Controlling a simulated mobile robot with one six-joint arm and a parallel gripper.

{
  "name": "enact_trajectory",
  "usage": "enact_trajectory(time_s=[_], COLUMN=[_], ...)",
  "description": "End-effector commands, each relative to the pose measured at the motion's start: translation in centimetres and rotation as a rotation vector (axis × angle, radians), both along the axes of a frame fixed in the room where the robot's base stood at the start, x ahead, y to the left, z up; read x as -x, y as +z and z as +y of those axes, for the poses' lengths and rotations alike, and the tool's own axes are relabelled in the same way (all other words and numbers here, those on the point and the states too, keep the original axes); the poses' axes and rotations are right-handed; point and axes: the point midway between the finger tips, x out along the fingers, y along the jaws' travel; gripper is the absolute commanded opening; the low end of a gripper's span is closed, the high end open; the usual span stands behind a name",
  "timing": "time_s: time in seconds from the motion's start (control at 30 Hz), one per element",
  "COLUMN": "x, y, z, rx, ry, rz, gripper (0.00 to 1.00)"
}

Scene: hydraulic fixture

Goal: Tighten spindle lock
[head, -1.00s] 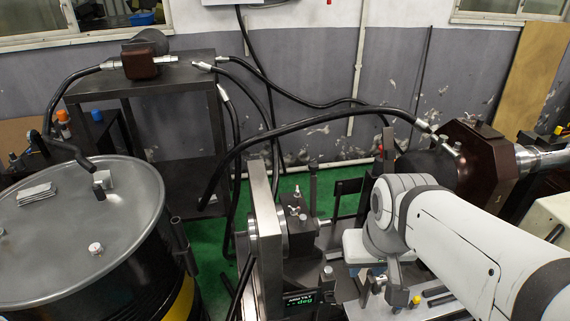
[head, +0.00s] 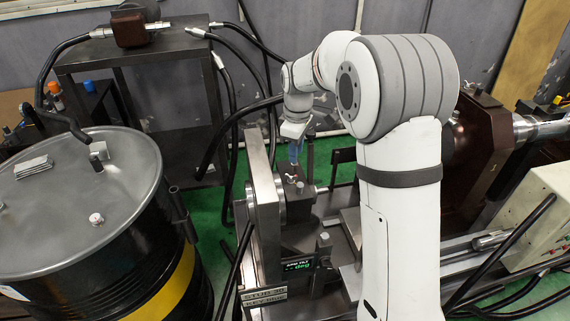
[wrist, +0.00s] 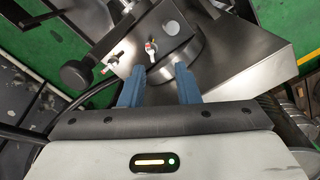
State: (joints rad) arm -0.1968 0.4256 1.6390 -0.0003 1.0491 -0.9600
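The block also shows in the head view (head: 303,207), beside a thick upright plate (head: 262,205). A second small silver fitting (wrist: 113,62) sits at the block's edge. My gripper (wrist: 159,68) is open, its two blue fingers apart with nothing between them.
A small tilt display (head: 298,265) is below the block. A black oil drum (head: 90,215) stands at left, a steel table (head: 185,32) with hoses behind. A brown octagonal housing (head: 485,140) is at right. A dark knob (wrist: 76,74) is left of the wing screw.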

Motion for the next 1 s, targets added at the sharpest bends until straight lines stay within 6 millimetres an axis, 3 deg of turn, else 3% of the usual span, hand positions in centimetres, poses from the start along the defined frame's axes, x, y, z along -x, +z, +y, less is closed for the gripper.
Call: enact_trajectory(time_s=[0.1, 0.23, 0.7, 1.0], x=[-2.1, -3.0, -3.1, -3.1], y=[-1.9, -3.0, -9.4, -10.9], z=[1.5, 2.3, 2.5, 2.5], rx=[0.005, 0.007, 0.008, 0.007], ry=[0.098, 0.154, 0.165, 0.165], rz=[0.017, 0.027, 0.030, 0.028], gripper=[0.29, 0.29, 0.29, 0.29])
